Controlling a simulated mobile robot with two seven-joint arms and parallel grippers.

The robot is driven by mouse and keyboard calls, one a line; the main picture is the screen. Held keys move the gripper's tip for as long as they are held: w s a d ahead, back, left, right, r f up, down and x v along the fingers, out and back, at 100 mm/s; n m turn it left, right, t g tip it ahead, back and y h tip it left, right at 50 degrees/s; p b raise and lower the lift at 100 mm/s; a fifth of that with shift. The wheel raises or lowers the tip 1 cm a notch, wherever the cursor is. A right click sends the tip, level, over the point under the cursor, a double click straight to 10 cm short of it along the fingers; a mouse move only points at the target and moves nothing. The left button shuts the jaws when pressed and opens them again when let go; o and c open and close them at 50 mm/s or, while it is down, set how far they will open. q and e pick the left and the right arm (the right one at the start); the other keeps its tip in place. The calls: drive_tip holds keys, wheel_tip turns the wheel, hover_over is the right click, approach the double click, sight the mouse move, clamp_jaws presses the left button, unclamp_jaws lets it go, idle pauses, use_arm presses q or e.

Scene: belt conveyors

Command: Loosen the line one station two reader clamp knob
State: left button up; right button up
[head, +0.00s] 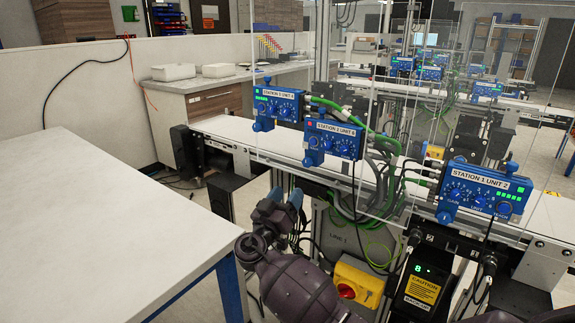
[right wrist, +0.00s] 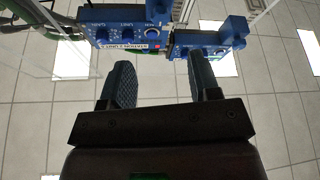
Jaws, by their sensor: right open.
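The station 2 reader (head: 345,148) is a blue box with dials, a white label and a red light, mounted on the near conveyor's edge. A blue knob (head: 312,159) sticks out at its lower left; I cannot tell for certain that it is the clamp knob. My right gripper (head: 283,203) is open and empty, below and left of this box. In the right wrist view, the fingers (right wrist: 160,80) stand apart with nothing between them. A blue reader (right wrist: 128,32) with an upside-down label lies beyond the fingers. My left gripper is not in view.
Blue readers stand left (head: 278,104) and right, labelled station 1 (head: 483,191). A clear panel (head: 385,60) and green cables (head: 340,108) are close by. A yellow switch box (head: 358,284) is below. A white table (head: 90,220) fills the left.

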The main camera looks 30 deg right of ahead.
sight(306, 164)
drive_tip(key=p+x, duration=0.1)
drive_tip(key=x, duration=0.8)
drive_tip(key=shift+w+d+r, duration=0.1)
drive_tip(key=shift+w+d, duration=0.1)
drive_tip(key=shift+d, duration=0.15)
drive_tip(key=shift+w+d+r, duration=0.15)
drive_tip(key=shift+w+d, duration=0.1)
drive_tip(key=shift+d, duration=0.2)
drive_tip(key=c, duration=0.9)
